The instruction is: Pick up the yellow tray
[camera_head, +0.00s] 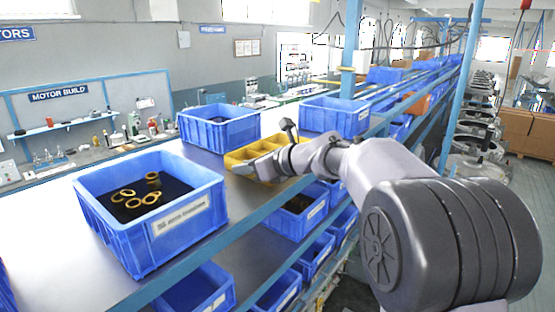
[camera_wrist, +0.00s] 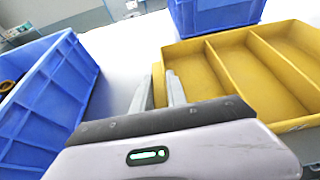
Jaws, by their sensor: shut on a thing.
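The yellow tray (camera_head: 238,156) stands on the upper shelf between the blue bins, in the middle of the head view. In the wrist view the yellow tray (camera_wrist: 232,72) fills the right side, its compartments empty as far as I see. My gripper (camera_wrist: 158,88) is at the tray's left edge, with one finger outside the wall and one inside. It is shut on that wall. In the head view my gripper (camera_head: 246,167) reaches the tray's near side, and my arm hides part of the tray. I cannot tell whether the tray is clear of the shelf.
A blue bin with yellow rings (camera_head: 205,212) stands at the near left; its side (camera_wrist: 48,100) is close left of my gripper. Another blue bin (camera_head: 222,132) stands behind the tray, and one (camera_head: 335,117) stands farther right. Bare shelf (camera_head: 258,190) shows between them.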

